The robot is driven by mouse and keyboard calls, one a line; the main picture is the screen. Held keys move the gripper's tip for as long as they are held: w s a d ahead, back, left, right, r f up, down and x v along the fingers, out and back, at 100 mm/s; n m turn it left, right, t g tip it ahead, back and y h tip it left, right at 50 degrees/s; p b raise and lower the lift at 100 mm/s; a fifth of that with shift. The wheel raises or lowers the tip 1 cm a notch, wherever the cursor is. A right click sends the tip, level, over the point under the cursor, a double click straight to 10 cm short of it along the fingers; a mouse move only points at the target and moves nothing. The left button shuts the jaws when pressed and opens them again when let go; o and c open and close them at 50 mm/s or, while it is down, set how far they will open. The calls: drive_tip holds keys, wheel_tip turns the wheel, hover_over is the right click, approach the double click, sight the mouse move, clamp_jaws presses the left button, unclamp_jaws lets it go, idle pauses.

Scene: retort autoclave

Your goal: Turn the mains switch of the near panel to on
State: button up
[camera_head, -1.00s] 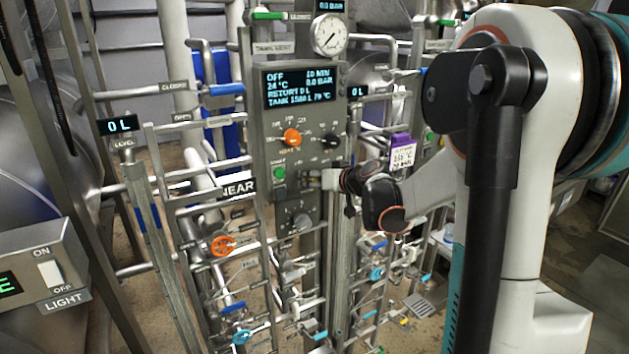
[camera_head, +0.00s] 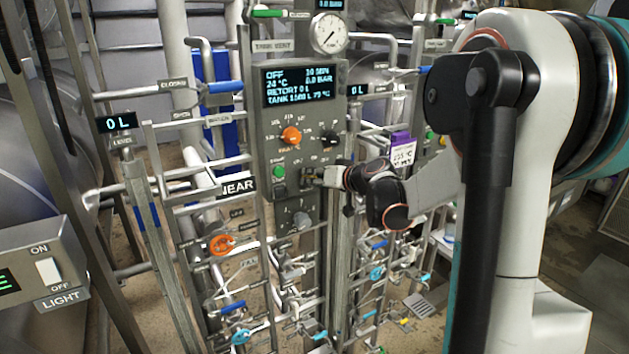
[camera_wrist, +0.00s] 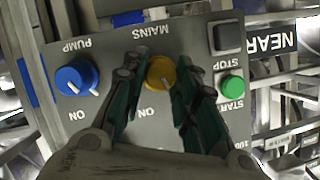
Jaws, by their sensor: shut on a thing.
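The near panel (camera_head: 255,150) carries a lit screen (camera_head: 297,87) reading OFF, 24 °C, 0.0 bar. In the wrist view the panel is upside down. The yellow mains switch (camera_wrist: 161,70) sits between the two fingers of my gripper (camera_wrist: 163,83), which is shut on it. A short white mark on the switch points down and right in that view. The ON label is just below it. In the head view my gripper (camera_head: 318,177) is at the panel, right of the green start button (camera_head: 279,172); the switch is mostly hidden there.
The blue pump knob (camera_wrist: 76,76) is close beside one finger. The green start button (camera_wrist: 231,88) and dark stop button (camera_wrist: 228,38) are on the other side. An orange knob (camera_head: 291,135) sits above, and pipes with valves surround the panel.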

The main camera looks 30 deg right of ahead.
drive_tip(key=shift+d+f+m+t+y+b, duration=0.1)
drive_tip(key=shift+m+t+y+b, duration=0.25)
drive_tip(key=shift+m+y+b, duration=0.7)
drive_tip(key=shift+d+f+m+t+y+b, duration=0.1)
drive_tip(key=shift+m+t+y+b, duration=0.2)
drive_tip(key=shift+m+b, duration=0.8)
drive_tip(key=shift+d+f+m+t+y+b, duration=0.1)
drive_tip(key=shift+m+t+y+b, duration=0.4)
drive_tip(key=shift+m, duration=1.05)
drive_tip(key=shift+a+y, duration=0.1)
drive_tip(key=shift+y, duration=0.15)
drive_tip(key=o, duration=1)
drive_tip(key=shift+o, duration=0.2)
drive_tip(key=v, duration=1.2)
drive_tip(key=shift+r, duration=0.15)
